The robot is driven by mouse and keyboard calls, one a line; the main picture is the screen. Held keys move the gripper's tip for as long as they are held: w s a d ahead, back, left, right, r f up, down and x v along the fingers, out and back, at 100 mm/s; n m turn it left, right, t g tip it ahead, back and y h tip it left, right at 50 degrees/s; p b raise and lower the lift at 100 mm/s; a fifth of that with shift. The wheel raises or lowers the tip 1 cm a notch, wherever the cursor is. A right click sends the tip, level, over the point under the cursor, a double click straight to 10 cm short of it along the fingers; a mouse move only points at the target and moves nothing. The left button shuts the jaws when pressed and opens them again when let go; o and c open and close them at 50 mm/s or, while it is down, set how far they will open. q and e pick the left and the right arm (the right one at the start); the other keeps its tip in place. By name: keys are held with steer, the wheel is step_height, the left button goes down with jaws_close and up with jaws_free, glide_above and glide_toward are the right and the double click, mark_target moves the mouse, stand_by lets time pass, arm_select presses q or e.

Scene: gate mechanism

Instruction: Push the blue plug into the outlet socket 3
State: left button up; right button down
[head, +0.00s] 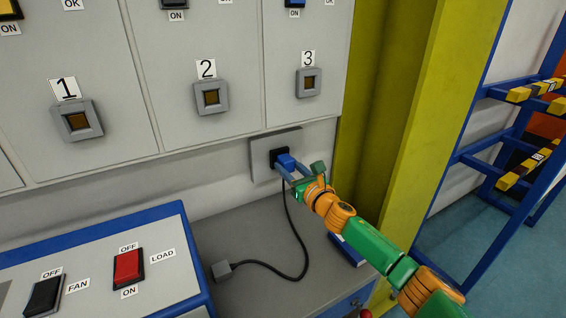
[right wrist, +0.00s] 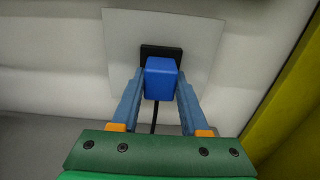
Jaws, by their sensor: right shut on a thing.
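The blue plug (head: 286,161) is at the black outlet socket (head: 274,154) on a light wall plate (head: 259,158), below the panel marked 3. My right gripper (head: 289,168) is shut on the plug, one finger on each side. In the right wrist view the plug (right wrist: 160,78) sits between the fingers, directly in front of the black socket (right wrist: 161,51), and overlaps it. Whether the plug is fully seated or a gap remains, I cannot tell. Its front end is hidden. My left gripper is not in view.
A control box with a red LOAD switch (head: 128,268) stands at left. A yellow-green post (head: 402,120) rises close on the right.

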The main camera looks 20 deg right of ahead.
mark_target(290, 168)
steer(key=shift+s, duration=0.1)
steer(key=shift+s, duration=0.3)
steer(key=shift+s+d+r+p, duration=0.1)
steer(key=shift+s+p, duration=0.45)
steer(key=shift+s, duration=0.25)
steer(key=shift+s+d, duration=0.1)
steer(key=shift+s, duration=0.95)
